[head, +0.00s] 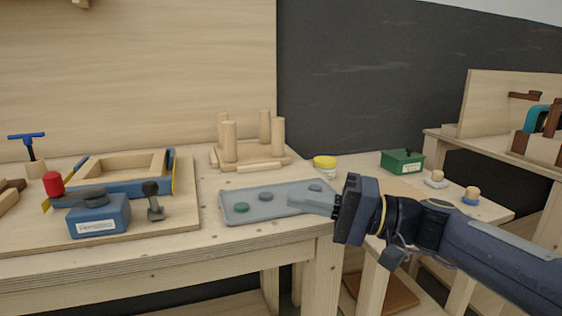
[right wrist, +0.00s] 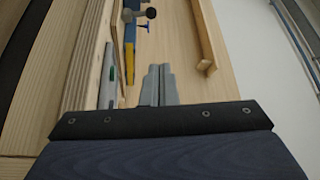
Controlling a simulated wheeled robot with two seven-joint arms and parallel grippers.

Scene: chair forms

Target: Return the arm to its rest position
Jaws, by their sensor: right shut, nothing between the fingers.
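My right gripper (head: 298,201) reaches in from the right in the head view, its fingers over the right end of a grey tray on the bench. Its fingers also show in the right wrist view (right wrist: 158,86), closed together with nothing between them. The grey tray (head: 280,212) holds a green disc (head: 241,207) and two grey discs. I cannot tell whether the fingertips touch the tray. My left gripper is not in the head view.
A wooden chair form with upright pegs (head: 250,152) stands behind the tray. A blue clamping device (head: 99,215) and a wooden frame (head: 122,168) are at left. A yellow-lidded jar (head: 324,165), a green box (head: 402,162) and two knobs stand at right. The bench's front edge lies below.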

